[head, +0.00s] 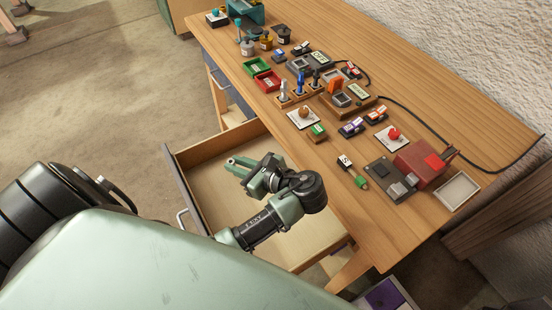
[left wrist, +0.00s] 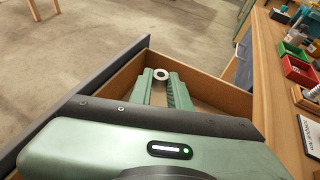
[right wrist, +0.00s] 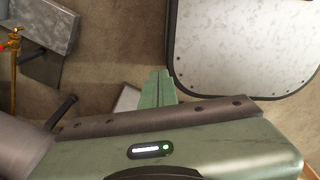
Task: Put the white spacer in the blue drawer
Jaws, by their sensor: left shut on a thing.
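The white spacer (left wrist: 161,75), a small pale ring with a dark hole, sits between the fingertips of my left gripper (left wrist: 163,84). That gripper is shut on it. The spacer cannot be made out there. The drawer's front (left wrist: 75,105) and inside also show in the left wrist view, and no loose thing is seen inside. My right gripper (right wrist: 157,88) has its fingers together, with nothing seen between them, away from the drawer.
The wooden table (head: 432,70) carries a red tray (head: 267,81), a green tray (head: 256,67), a red box (head: 424,160), a pale tray (head: 457,191) and several small parts. A pale speckled panel (right wrist: 240,45) is beside my right gripper. The floor left of the drawer is clear.

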